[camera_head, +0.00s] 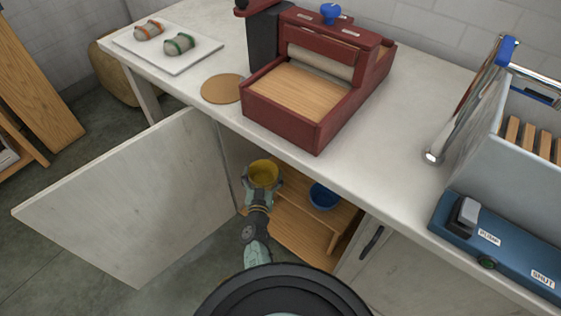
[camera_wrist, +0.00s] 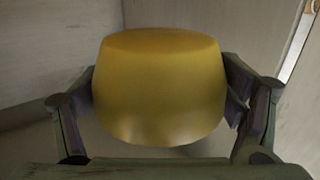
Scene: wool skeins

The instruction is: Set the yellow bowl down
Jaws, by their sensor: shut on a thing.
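The yellow bowl (camera_head: 263,174) is at the opening of the cupboard under the counter in the head view, with its hollow side showing. My gripper (camera_head: 259,188) is shut on it, at the end of my arm. In the wrist view the yellow bowl (camera_wrist: 160,88) fills the middle, with a finger of my gripper (camera_wrist: 160,115) on either side of it. A blue bowl (camera_head: 323,197) stands inside the cupboard to the right, apart from the yellow one. Whether the yellow bowl touches the shelf (camera_head: 290,225) I cannot tell.
The cupboard door (camera_head: 125,195) stands wide open to the left. The counter (camera_head: 375,150) overhangs the opening and carries a red press (camera_head: 300,118), a round brown mat (camera_head: 222,89) and a white board (camera_head: 185,58) with two skeins. A closed door with a dark handle (camera_head: 372,243) is to the right.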

